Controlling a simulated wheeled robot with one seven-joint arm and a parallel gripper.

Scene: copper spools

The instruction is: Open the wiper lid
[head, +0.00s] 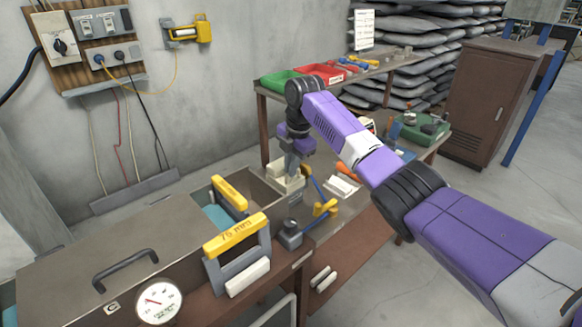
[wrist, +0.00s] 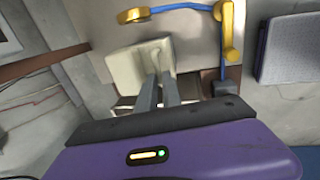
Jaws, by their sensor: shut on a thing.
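A small cream block, which looks like the wiper lid (head: 281,187), sits at the right end of the long metal trough. In the wrist view the cream lid (wrist: 122,72) shows as a squarish pad with a raised part in its middle. My gripper (head: 291,174) reaches down onto it from above. In the wrist view my gripper's two grey fingers (wrist: 160,78) are close together on the raised part. The fingers cover part of the lid, and I cannot tell whether it is lifted from its base.
A yellow-and-grey frame marked 75 mm (head: 236,238) and a second yellow frame (head: 230,194) stand left of my gripper. A blue arm with yellow ends (head: 318,198) is close on the right; it also shows in the wrist view (wrist: 185,8). A gauge (head: 158,302) is at the front.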

